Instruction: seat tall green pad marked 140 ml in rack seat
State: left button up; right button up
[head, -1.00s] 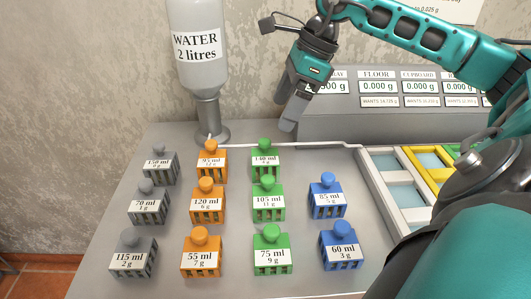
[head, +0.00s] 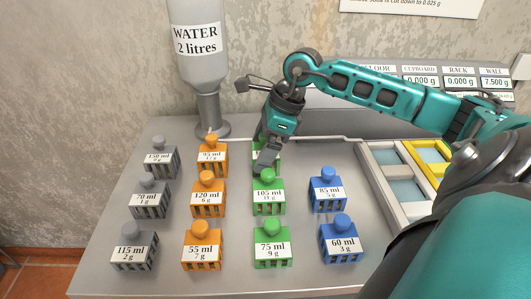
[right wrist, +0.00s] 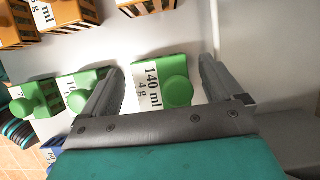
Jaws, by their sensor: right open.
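The green pad marked 140 ml, 4 g (right wrist: 150,88) has a round green knob and lies between the two open fingers of my right gripper (right wrist: 160,70) in the right wrist view. The fingers stand either side of it; I cannot tell whether they touch it. In the head view my right gripper (head: 266,162) hides most of this pad (head: 277,157), in the back of the green column. Framed seats (head: 400,190) lie at the right, partly hidden by my arm; I cannot tell which is the rack seat. My left gripper is not in view.
The green 105 ml pad (head: 268,197) stands just in front of the gripper. Orange (head: 208,199), grey (head: 150,205) and blue pads (head: 327,196) stand in columns around. A water bottle (head: 198,50) is at the back left. A display (head: 458,83) reads RACK 0.000 g.

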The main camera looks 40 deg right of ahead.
jog(key=shift+f, duration=0.1)
jog(key=shift+c, duration=0.2)
jog(key=c, duration=1.1)
